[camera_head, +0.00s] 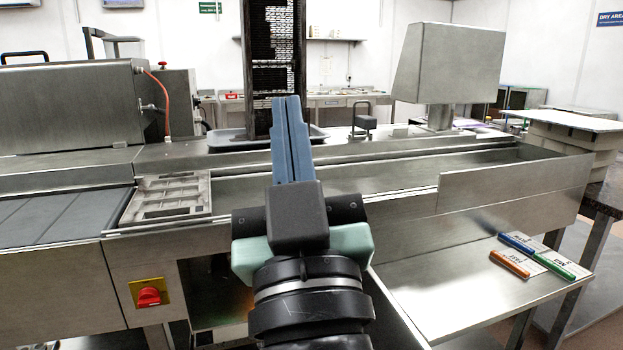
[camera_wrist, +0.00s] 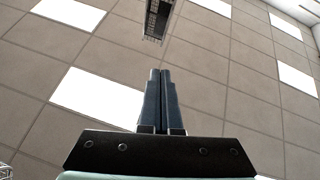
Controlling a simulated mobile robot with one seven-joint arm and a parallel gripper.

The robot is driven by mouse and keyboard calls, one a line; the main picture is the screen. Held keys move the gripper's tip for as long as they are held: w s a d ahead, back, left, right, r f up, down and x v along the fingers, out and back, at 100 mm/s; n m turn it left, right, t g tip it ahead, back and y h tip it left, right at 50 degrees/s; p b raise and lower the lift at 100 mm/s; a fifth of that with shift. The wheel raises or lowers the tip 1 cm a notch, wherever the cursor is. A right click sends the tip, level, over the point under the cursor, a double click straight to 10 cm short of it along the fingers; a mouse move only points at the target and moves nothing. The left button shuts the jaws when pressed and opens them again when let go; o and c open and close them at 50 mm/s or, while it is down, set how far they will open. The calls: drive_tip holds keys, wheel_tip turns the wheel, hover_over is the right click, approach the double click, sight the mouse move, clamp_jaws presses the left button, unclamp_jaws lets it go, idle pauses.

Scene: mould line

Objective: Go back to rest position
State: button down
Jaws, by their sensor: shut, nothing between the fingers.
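My gripper (camera_head: 286,104) is raised in the middle of the head view, in front of the steel mould line. Its two blue fingers point up and lie together, shut with nothing between them. In the wrist view the shut fingers (camera_wrist: 160,75) point toward the ceiling panels, with no object near the tips. My arm hides part of the line's front and the opening below it.
A mould tray (camera_head: 170,199) sits on the line at left, beside the belt (camera_head: 65,216). A dark tall rack (camera_head: 273,60) stands behind the gripper. Orange (camera_head: 510,263), blue (camera_head: 515,243) and green (camera_head: 556,265) items lie on the right steel table (camera_head: 480,290).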

drive_tip(key=s+d+r+m+t+h+p, duration=0.1)
drive_tip(key=s+r+h+p, duration=0.1)
drive_tip(key=r+p, duration=0.6)
drive_tip(key=s+r+m+t+h+p, duration=0.1)
drive_tip(key=s+r+p, duration=0.4)
drive_tip(key=r, duration=1.2)
drive_tip(key=m+h+p, duration=0.1)
drive_tip(key=p, duration=0.1)
drive_tip(key=shift+d+r+t+p, duration=0.3)
drive_tip(key=shift+d+p, duration=0.05)
drive_tip(key=shift+f, duration=0.1)
